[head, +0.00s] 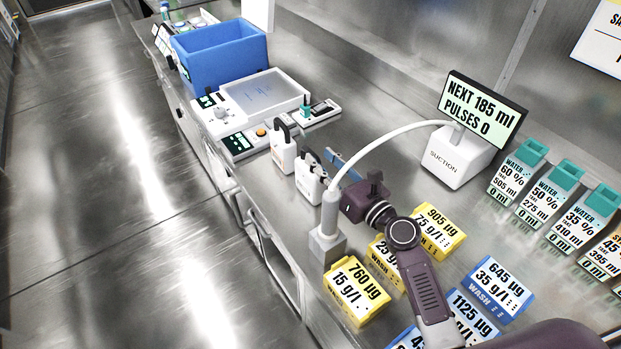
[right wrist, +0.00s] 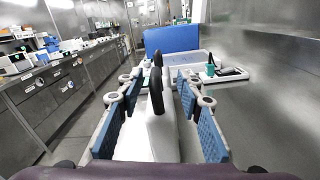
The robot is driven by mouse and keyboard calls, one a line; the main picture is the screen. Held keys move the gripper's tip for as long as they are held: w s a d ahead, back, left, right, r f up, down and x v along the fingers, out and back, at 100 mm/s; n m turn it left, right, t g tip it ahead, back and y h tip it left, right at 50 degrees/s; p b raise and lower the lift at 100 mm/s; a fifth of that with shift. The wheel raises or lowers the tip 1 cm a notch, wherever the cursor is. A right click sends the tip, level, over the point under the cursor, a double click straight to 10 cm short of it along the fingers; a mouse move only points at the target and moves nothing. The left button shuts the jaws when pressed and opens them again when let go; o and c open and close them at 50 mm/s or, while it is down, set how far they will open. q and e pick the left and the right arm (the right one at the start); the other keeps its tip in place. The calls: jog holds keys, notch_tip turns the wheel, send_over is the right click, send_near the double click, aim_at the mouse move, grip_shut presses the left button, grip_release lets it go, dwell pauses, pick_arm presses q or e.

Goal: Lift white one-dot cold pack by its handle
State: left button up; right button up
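Two white cold packs with dark loop handles stand upright on the steel bench in the head view: one farther back (head: 283,153) and one nearer (head: 309,187). Their dot marks are too small to read surely. My right gripper (head: 337,170) is just right of the nearer pack, partly hidden by the white suction hose. In the right wrist view its blue-padded fingers (right wrist: 158,100) are spread open, with a white pack (right wrist: 162,135) and its dark handle (right wrist: 156,88) between them. I see no clear contact. My left gripper is not in view.
The suction unit (head: 457,158) and its hose (head: 375,137) stand close by my right arm. Yellow wash boxes (head: 357,292) and blue ones (head: 500,287) lie nearby. Behind the packs are white instruments (head: 245,143) and a blue bin (head: 218,57). The bench's left edge is close to the packs.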

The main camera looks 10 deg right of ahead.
jog(key=x, duration=0.4)
jog(key=shift+w+a+f, duration=0.1)
jog(key=shift+a+f, duration=0.15)
jog(key=shift+a, duration=0.1)
jog(key=shift+c, duration=0.2)
grip_shut()
